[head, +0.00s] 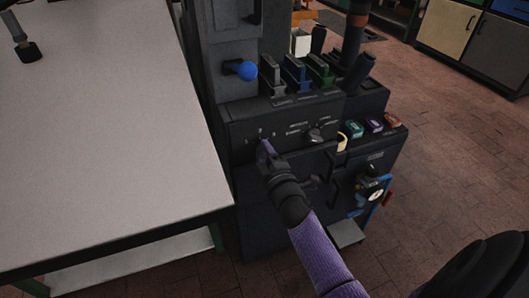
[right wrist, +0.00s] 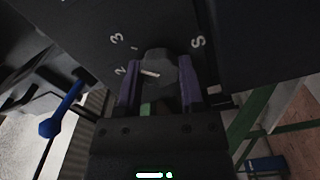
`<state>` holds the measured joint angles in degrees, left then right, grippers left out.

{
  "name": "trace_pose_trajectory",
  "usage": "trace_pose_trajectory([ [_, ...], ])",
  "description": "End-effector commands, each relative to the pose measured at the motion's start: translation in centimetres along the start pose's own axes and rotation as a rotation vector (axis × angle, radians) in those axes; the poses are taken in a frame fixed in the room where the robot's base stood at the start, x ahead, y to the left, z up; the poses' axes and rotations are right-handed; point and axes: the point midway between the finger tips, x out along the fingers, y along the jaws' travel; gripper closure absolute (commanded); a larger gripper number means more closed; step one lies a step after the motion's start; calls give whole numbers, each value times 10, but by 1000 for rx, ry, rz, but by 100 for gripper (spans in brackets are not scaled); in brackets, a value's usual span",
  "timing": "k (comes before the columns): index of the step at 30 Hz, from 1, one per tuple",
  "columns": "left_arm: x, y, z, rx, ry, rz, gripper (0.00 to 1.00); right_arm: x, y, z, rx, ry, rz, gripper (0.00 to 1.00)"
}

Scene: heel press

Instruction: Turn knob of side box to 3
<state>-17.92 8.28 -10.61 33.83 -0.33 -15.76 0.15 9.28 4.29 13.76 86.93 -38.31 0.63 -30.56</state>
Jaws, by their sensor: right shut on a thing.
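The side box (head: 240,140) is a dark panel on the front of the machine, with white markings and two knobs. My right gripper (head: 264,146) reaches it from below and is shut on the left knob, mostly hidden by the fingers in the head view. In the right wrist view the dark knob (right wrist: 158,62) sits between the two purple fingers of my right gripper (right wrist: 159,88). A white mark on the knob slants toward the left, near the printed 2. The 3 is printed above the 2, and another character is at right.
A second knob (head: 314,135) is to the right on the same panel. A blue ball handle (head: 247,70) and several coloured levers stand above. A large pale table (head: 110,130) fills the left. Brick-patterned floor (head: 450,150) is open at right.

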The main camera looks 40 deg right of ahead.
Motion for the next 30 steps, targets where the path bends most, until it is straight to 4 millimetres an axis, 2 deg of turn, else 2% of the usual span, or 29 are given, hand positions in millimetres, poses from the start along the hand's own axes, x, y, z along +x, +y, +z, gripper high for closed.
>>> trace_pose_trajectory([
  [10,-2,1,4,1,-6,2,41,0,-1,1,50,-2,-3,100],
  [20,-1,0,-1,0,3,0,41,0,-1,1,51,-2,-4,100],
  [21,-1,-1,-3,0,5,-1,41,0,-1,1,51,-2,-4,43],
  [25,-1,-1,-6,-1,10,-2,41,0,-1,0,50,-1,-3,16],
  [30,-1,-1,-6,-1,10,-2,41,0,0,0,49,-1,-2,16],
])
